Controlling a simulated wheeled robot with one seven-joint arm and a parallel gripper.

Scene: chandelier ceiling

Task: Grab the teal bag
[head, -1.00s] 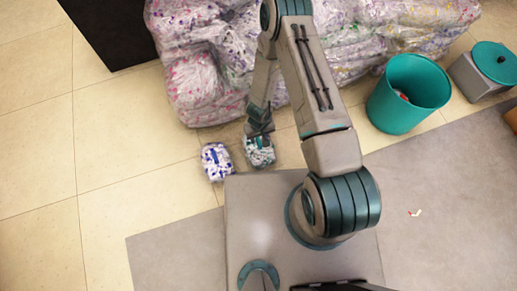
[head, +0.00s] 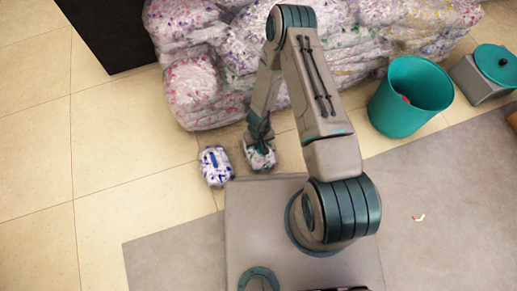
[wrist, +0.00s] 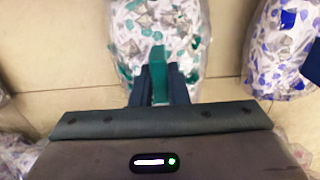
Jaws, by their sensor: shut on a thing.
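The teal bag, a clear plastic bag with teal and grey bits, lies on the floor in the head view (head: 262,160), just beyond my base. It also shows in the wrist view (wrist: 158,28), at top centre, with a teal strip between the fingers. My gripper (head: 257,141) is on top of the bag, shut on its teal strip; the fingers also show in the wrist view (wrist: 159,82). The gripper hides part of the bag in the head view.
A similar bag with blue bits (head: 215,166) lies close by on the left, also in the wrist view (wrist: 285,45). Large clear sacks (head: 200,88) are piled behind. A teal bin (head: 408,98) and a grey box with teal lid (head: 485,75) stand right. Floor at left is clear.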

